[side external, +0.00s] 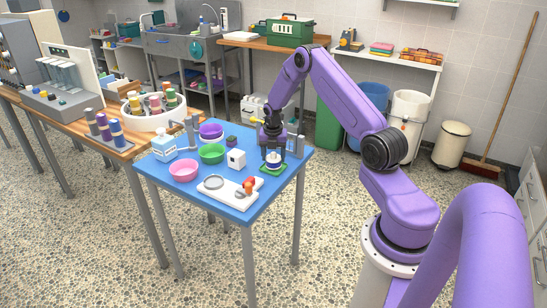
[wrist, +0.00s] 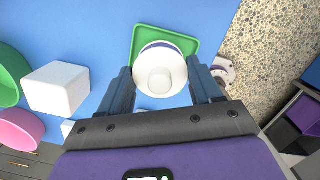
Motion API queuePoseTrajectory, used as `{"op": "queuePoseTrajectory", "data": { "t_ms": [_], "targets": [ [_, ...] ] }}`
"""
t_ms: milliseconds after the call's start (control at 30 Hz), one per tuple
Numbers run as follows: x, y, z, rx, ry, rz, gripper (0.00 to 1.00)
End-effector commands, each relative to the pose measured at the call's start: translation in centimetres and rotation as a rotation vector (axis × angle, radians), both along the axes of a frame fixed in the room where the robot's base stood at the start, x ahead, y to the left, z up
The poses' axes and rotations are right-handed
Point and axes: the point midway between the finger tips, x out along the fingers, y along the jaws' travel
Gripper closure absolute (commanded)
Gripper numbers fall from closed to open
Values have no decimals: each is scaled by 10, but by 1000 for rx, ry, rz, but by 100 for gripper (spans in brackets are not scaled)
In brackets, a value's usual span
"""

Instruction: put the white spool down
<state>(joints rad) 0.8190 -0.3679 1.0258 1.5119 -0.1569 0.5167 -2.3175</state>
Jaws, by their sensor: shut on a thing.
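The white spool (wrist: 160,73) is between the two fingers of my gripper (wrist: 162,88) in the wrist view, its round end facing the camera. A dark blue band shows behind its rim. In the side view the white spool (side external: 273,156) is small and partly hidden by my gripper (side external: 273,159), which is shut on it and points down. A green square tray (wrist: 137,42) lies beneath the spool, and its edge (side external: 264,170) shows in the side view. I cannot tell whether the spool touches the tray.
On the blue table (side external: 215,215), a white cube (side external: 236,158), a green bowl (side external: 212,153), a pink bowl (side external: 183,171) and a purple bowl (side external: 211,131) stand left of my gripper. A white board (side external: 217,195) with small items lies in front. The table's right edge is close.

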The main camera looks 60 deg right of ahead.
Motion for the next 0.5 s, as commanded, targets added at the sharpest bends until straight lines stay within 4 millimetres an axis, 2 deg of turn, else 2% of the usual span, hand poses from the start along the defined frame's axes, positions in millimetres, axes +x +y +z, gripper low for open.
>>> {"op": "queuePoseTrajectory", "data": {
  "t_ms": [100, 467, 500],
  "targets": [
    [0, 0, -9, 0, -1, 0, 66],
    [0, 0, -11, 0, -1, 0, 66],
    [0, 0, -12, 0, -1, 0, 33]
  ]
}}
